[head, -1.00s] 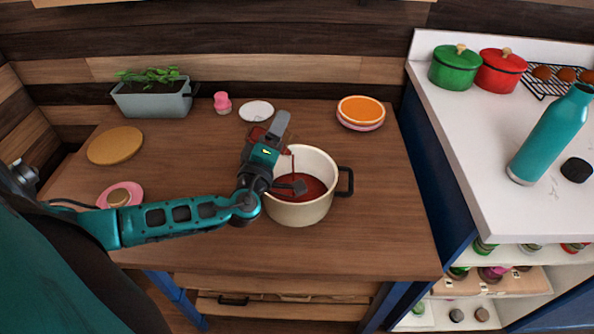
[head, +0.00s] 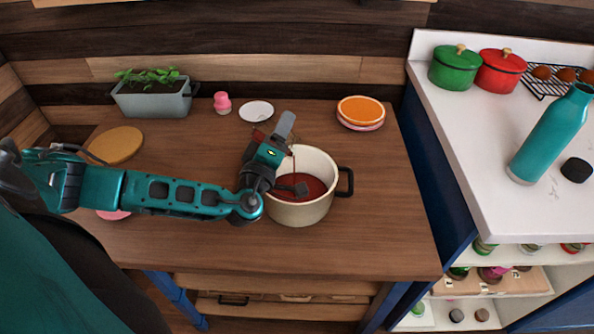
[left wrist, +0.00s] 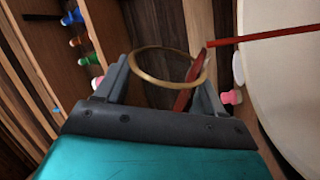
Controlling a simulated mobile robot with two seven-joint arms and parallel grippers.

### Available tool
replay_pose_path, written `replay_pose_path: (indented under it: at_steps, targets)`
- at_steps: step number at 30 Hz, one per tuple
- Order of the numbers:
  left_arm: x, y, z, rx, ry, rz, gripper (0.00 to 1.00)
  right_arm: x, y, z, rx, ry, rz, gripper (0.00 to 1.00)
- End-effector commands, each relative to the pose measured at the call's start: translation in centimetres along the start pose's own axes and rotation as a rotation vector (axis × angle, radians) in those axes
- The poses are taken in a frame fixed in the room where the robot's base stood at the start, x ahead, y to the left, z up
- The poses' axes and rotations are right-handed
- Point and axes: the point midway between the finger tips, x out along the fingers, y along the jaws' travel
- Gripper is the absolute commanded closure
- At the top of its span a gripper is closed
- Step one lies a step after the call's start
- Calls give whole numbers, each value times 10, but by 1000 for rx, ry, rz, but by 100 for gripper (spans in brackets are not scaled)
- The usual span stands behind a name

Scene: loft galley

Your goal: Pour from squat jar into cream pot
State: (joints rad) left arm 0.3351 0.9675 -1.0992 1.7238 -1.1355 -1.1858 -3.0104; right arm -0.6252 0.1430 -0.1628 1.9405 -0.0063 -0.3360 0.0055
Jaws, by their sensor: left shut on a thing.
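The cream pot (head: 303,212) stands on the wooden table with dark red liquid (head: 312,187) inside. Its pale side also shows in the left wrist view (left wrist: 290,85). My left gripper (head: 290,155) is at the pot's left rim, shut on the squat jar. In the left wrist view the jar's yellowish ring-shaped rim (left wrist: 141,77) shows between the fingers (left wrist: 163,85), with red liquid at its right side. The jar is tipped, and a thin red stream (head: 294,163) falls into the pot. The gripper hides most of the jar in the head view. My right gripper is out of view.
A planter (head: 152,102), pink shaker (head: 222,103), white plate (head: 256,111), orange-topped plate stack (head: 361,111) and round board (head: 117,144) stand around. A pink dish (head: 113,215) is partly behind my arm. Table space right of the pot is clear.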

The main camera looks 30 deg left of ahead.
Motion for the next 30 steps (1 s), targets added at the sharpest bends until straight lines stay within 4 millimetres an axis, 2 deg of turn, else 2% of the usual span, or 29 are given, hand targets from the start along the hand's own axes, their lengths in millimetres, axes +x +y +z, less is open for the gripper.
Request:
replay_pose_path:
  at_steps: [30]
  targets:
    - [0,-4,6,111,-11,3,77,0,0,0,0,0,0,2]
